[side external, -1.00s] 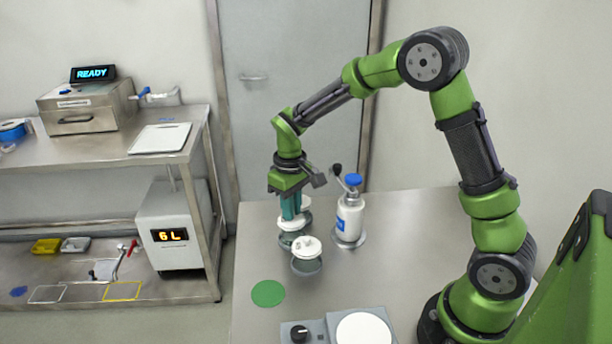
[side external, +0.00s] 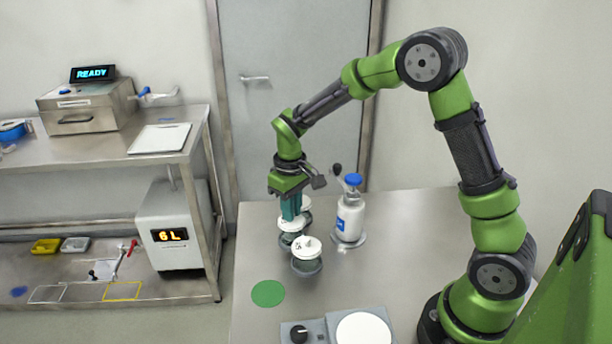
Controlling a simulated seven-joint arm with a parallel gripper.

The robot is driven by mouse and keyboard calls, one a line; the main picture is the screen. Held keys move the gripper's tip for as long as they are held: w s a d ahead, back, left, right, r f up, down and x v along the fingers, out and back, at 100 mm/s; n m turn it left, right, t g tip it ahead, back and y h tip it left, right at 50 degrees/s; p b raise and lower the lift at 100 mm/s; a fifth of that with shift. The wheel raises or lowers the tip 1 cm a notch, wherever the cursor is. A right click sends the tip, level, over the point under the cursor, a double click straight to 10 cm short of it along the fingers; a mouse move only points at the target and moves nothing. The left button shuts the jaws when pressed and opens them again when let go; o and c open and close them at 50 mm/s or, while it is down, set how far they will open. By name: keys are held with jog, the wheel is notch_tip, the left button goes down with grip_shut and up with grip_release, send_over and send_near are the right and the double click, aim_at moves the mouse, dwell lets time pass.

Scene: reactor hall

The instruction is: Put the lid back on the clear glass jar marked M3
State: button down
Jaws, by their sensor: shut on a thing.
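My gripper (side external: 291,213) points straight down over the table, its teal fingers shut on a white lid (side external: 287,224). The lid is at the mouth of a clear glass jar (side external: 288,240); I cannot tell whether it is fully seated. A second clear jar (side external: 308,267) with a white lid (side external: 306,248) stands just in front and to the right. A third white-lidded jar (side external: 306,207) is partly hidden behind the fingers. The jar markings are too small to read, so I cannot tell which is M3.
A white bottle with a blue cap (side external: 350,212) stands close on the right. A green disc (side external: 268,293) lies flat at front left. A device with a black knob and round white plate (side external: 362,333) is at the front edge. The right table area is clear.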

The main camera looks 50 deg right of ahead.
dwell(0.4)
jog(key=c, duration=1)
grip_release()
jog(key=shift+c, duration=0.2)
jog(key=shift+o, duration=0.4)
jog(key=o, duration=0.4)
jog(key=shift+r, duration=3.5)
